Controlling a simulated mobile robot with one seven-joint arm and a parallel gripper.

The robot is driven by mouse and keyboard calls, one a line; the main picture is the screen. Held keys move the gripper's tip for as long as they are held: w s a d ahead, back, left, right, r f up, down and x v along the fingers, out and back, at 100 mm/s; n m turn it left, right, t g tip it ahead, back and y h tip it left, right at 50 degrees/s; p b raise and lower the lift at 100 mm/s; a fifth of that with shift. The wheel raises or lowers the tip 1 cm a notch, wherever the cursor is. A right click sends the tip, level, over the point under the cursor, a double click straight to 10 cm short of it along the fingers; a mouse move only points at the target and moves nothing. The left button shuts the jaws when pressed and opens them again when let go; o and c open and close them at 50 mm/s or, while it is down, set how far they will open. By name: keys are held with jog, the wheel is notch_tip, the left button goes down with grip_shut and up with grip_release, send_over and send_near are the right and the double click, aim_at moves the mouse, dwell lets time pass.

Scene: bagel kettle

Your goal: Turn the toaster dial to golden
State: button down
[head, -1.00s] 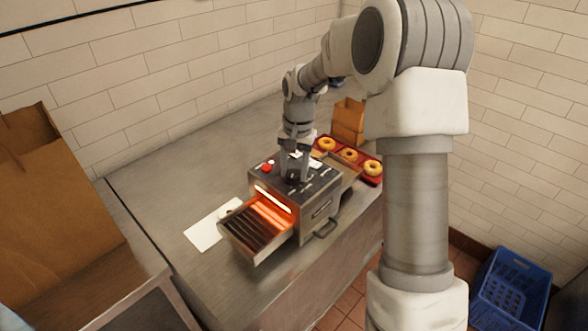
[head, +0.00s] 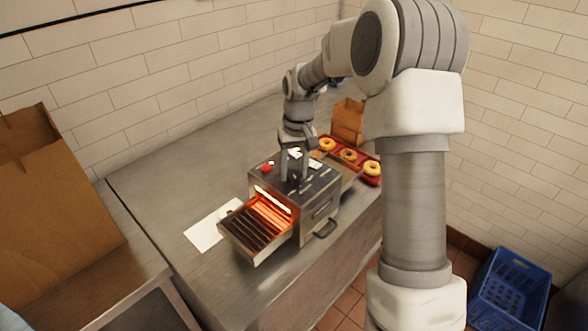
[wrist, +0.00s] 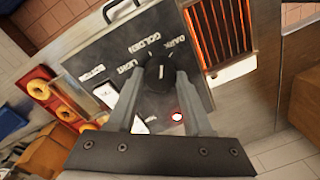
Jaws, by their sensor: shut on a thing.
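The toaster (head: 318,205) is a dark metal box on the counter, with a glowing orange slotted tray (head: 262,225) sticking out of its front. Its black dial (wrist: 158,73) is on the top panel, beside the printed words LIGHT (wrist: 127,72), GOLDEN (wrist: 150,42) and DARK (wrist: 178,47). My gripper (wrist: 161,78) points down at the panel and is shut on the dial, one finger on each side. A pale mark shows on the dial; I cannot tell exactly which word it points to. In the head view my gripper (head: 293,178) hides most of the dial.
A red button (head: 267,168) is on the toaster top. A red tray (head: 377,179) with several bagels and a paper bag (head: 348,121) stand behind the toaster. A white sheet (head: 203,235) lies left of it. The counter's left part is clear. A blue crate (head: 508,290) is at lower right.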

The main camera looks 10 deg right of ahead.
aim_at(297, 171)
jog(key=n, duration=0.5)
jog(key=shift+n, duration=0.3)
dwell(0.4)
jog(key=shift+c, duration=1.6)
grip_release()
notch_tip(297, 171, up, 18)
jog(key=d, duration=0.1)
jog(key=shift+w+f, duration=0.25)
jog(key=shift+w, duration=0.05)
